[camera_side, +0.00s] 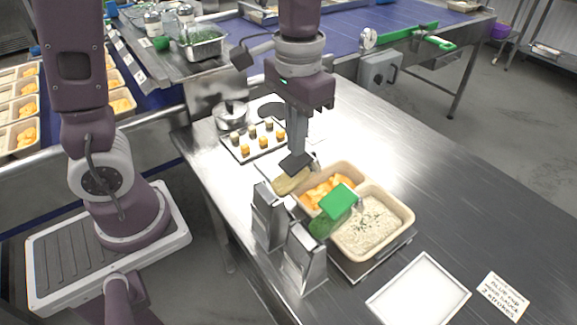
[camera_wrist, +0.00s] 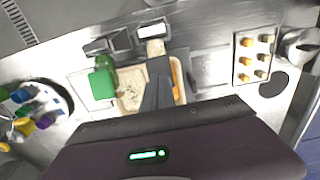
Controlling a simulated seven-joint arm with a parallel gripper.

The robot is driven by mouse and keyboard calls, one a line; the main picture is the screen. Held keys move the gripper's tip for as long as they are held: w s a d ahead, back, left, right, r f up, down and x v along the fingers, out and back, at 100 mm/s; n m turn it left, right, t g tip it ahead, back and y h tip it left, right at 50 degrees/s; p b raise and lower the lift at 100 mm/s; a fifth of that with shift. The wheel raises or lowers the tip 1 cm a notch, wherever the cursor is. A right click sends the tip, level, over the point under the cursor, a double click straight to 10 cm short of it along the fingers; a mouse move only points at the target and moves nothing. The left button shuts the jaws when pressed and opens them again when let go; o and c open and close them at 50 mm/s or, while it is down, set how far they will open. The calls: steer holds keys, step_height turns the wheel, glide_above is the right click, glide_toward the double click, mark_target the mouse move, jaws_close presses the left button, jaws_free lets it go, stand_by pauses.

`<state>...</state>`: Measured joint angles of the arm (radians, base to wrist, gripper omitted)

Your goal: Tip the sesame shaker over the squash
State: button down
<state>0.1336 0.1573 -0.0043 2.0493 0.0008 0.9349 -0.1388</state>
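The squash (camera_side: 322,190) is the orange food in the left part of a beige tray (camera_side: 410,217) in the side view. It is partly hidden behind my fingers in the wrist view (camera_wrist: 177,75). My gripper (camera_side: 295,166) is low beside the squash, at its left in the side view. A tan, elongated thing, which looks like the sesame shaker (camera_side: 291,182), lies tilted at my fingertips and appears gripped. It also shows at the finger ends in the wrist view (camera_wrist: 156,47). Its cap and any falling seeds cannot be made out.
Rice with herbs (camera_side: 368,230) fills the tray's right part. A green block (camera_side: 338,201) stands close by the squash. Two metal holders (camera_side: 305,258) stand in front.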

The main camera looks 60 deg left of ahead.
mark_target(304, 156)
steer(key=shift+f, duration=0.8)
steer(key=shift+w+f, duration=0.3)
steer(key=shift+f, duration=0.45)
steer(key=shift+w+f, duration=0.3)
steer(key=shift+f, duration=0.4)
steer(key=shift+w+f, duration=0.3)
steer(key=shift+f, duration=0.45)
steer(key=shift+r, duration=0.1)
steer(key=shift+s+r, duration=0.3)
steer(key=shift+r, duration=0.65)
steer(key=shift+s+r, duration=0.3)
steer(key=shift+r, duration=0.7)
steer(key=shift+s+r, duration=0.3)
steer(key=shift+r, duration=0.65)
steer(key=shift+r, duration=0.1)
steer(key=s+a+r+t, duration=0.2)
steer(key=s+r, duration=0.1)
steer(key=s, duration=0.3)
steer(key=s+a+r+t, duration=0.2)
steer(key=s+r+t, duration=0.1)
steer(key=s, duration=0.4)
steer(key=shift+s+r+t, duration=0.3)
steer(key=shift+r, duration=0.1)
